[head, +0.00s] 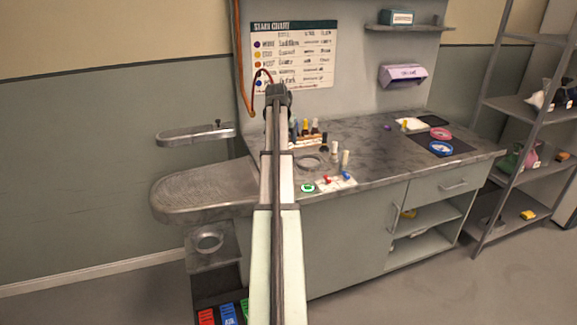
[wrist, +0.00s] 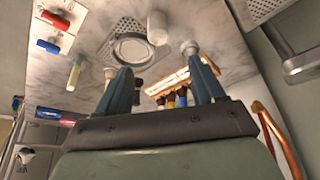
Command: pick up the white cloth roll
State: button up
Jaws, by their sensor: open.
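A short white cylinder (wrist: 157,28), which looks like the white cloth roll, stands on the marble counter in the wrist view, beside a metal ring (wrist: 130,48). My gripper (wrist: 157,62) is open and empty. Its two fingers point toward the counter on either side of the picture's middle, with the white cylinder beyond and between their tips, apart from them. In the head view the arm's dark end hides the fingers.
A wooden rack of small bottles (wrist: 185,80) stands close to the right finger. A cream cylinder (head: 345,158) stands near a white card (head: 336,183) with red and blue items. A steel board (head: 205,190) juts out left. The counter's middle right (head: 385,150) is fairly clear.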

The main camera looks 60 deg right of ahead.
jog(key=x, duration=0.8)
jog(key=shift+f, duration=0.25)
jog(key=shift+a+x, duration=0.15)
jog(key=shift+x, duration=1.2)
jog(key=shift+a+x, duration=0.15)
jog(key=shift+x, duration=1.15)
jog(key=shift+s+f, duration=0.1)
jog(key=shift+s, duration=0.1)
jog(key=c, duration=1.1)
notch_tip(320, 180, up, 10)
jog(key=shift+s, duration=0.1)
jog(key=shift+s+d+f, duration=0.1)
jog(key=shift+s+d, duration=0.05)
jog(key=shift+s, duration=0.15)
jog(key=s+d+f+m+g+y, duration=0.1)
jog(key=s+d+f+m+g, duration=0.1)
jog(key=s+d+m, duration=0.4)
jog(key=d+m+g, duration=0.1)
jog(key=d+m, duration=0.2)
jog(key=shift+s, duration=0.2)
